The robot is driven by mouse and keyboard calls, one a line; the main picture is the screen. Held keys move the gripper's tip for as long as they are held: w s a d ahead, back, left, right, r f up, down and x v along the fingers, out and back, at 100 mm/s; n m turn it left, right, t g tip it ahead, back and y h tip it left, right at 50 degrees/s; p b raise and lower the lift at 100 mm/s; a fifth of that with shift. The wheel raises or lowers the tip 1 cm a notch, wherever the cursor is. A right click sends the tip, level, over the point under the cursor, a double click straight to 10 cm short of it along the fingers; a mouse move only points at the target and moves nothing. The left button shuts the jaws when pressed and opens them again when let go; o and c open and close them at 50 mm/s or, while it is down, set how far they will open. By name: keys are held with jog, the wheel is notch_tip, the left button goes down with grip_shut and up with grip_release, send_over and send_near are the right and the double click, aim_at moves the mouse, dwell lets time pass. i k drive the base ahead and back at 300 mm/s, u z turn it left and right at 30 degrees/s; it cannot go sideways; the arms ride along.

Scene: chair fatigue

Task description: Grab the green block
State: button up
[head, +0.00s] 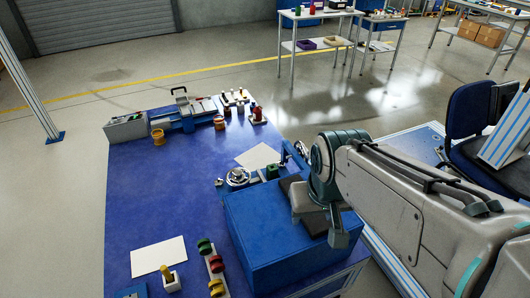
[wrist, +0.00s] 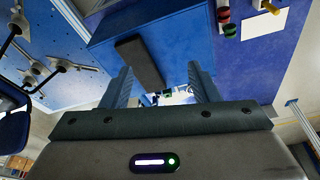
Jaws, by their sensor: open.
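A small green block (head: 272,172) sits on the blue table beside a round silver device, just behind the large blue box (head: 265,245). In the wrist view a small green and white patch shows low between the fingers; I cannot tell for sure that it is the block. My gripper (wrist: 160,76) is open and empty, its two fingers spread over the edge of the blue box and its dark pad (wrist: 139,62). In the head view my arm reaches in from the right, and its fingers are not clearly visible.
A silver device (head: 237,177) stands left of the block. White sheets (head: 158,257) and a rack of red, green and yellow discs (head: 212,265) lie on the table (head: 150,205). A machine (head: 190,113) stands at the back. The table's left middle is clear.

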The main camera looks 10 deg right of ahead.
aim_at(273, 170)
jog(key=z, duration=0.25)
jog(key=k, duration=0.3)
jog(key=z, duration=1)
jog(key=k, duration=1.05)
jog(key=z, duration=0.75)
jog(key=i, duration=0.95)
jog(key=u, duration=0.8)
jog(key=i, duration=0.9)
jog(key=u, duration=1.45)
jog(key=i, duration=0.3)
jog(key=u, duration=0.25)
